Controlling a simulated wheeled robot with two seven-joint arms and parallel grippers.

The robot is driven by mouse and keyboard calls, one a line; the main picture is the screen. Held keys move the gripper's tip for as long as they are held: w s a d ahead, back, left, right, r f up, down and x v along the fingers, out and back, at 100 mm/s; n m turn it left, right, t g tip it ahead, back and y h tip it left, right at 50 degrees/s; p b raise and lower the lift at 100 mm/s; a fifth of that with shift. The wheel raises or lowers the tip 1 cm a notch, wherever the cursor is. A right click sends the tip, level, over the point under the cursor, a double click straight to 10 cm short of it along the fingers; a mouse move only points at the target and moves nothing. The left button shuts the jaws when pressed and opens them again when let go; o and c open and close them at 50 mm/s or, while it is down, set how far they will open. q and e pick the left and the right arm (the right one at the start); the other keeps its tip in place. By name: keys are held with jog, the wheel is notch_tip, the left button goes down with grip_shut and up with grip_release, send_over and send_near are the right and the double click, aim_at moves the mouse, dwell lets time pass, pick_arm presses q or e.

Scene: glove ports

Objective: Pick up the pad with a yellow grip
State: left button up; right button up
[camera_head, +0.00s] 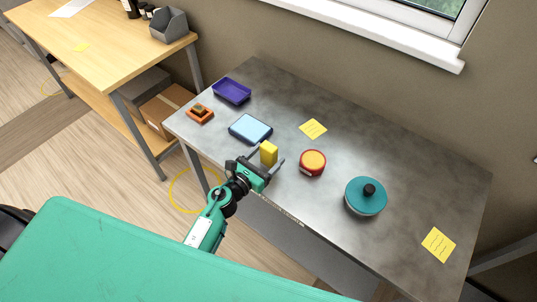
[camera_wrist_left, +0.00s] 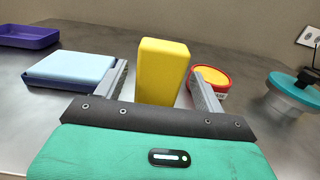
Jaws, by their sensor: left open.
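An upright yellow block-shaped grip (camera_head: 268,151) stands near the front edge of the grey metal table. It shows large in the left wrist view (camera_wrist_left: 162,70). Any pad below it is hidden by my gripper in the left wrist view, and I cannot make one out in the head view. My left gripper (camera_head: 268,158) is open, with one finger on each side of the yellow grip. The fingers appear apart from it in the left wrist view (camera_wrist_left: 161,80). My right gripper is not in view.
A light blue box (camera_head: 250,128), a purple tray (camera_head: 232,91) and an orange item (camera_head: 200,114) lie to the left. A red tub with an orange lid (camera_head: 313,163) and a teal-lidded pot (camera_head: 366,197) stand to the right. Yellow notes (camera_head: 313,129) lie flat.

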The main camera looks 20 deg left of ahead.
pick_arm(q)
jog(key=x, duration=0.3)
jog(key=shift+w+f+p, duration=0.1)
jog(key=shift+w+p, duration=0.05)
jog(key=shift+p, duration=0.25)
jog(key=c, duration=1.1)
